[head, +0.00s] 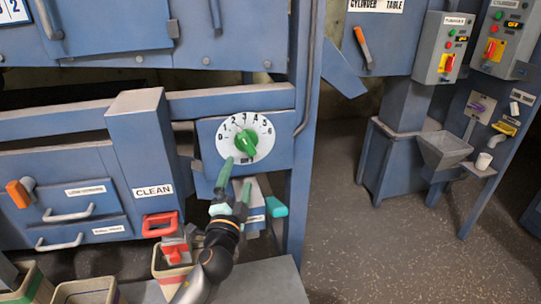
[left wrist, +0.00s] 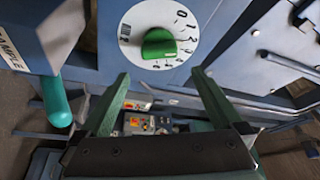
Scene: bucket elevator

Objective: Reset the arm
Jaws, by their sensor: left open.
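My left gripper (head: 236,177) reaches up from the bottom of the head view, just below a white numbered dial with a green knob (head: 245,142). Its two green fingers are apart and nothing is between them. In the left wrist view the left gripper (left wrist: 160,85) is open, and the green knob (left wrist: 159,44) lies beyond and above the fingertips, apart from them. My right gripper is not in view.
A blue panel frame with a CLEAN chute (head: 140,150) stands left of the dial. A red handle (head: 161,225) and open bins (head: 88,291) sit below. A teal-ended lever (head: 276,207) is close to the left gripper's right. Open floor (head: 340,240) lies to the right.

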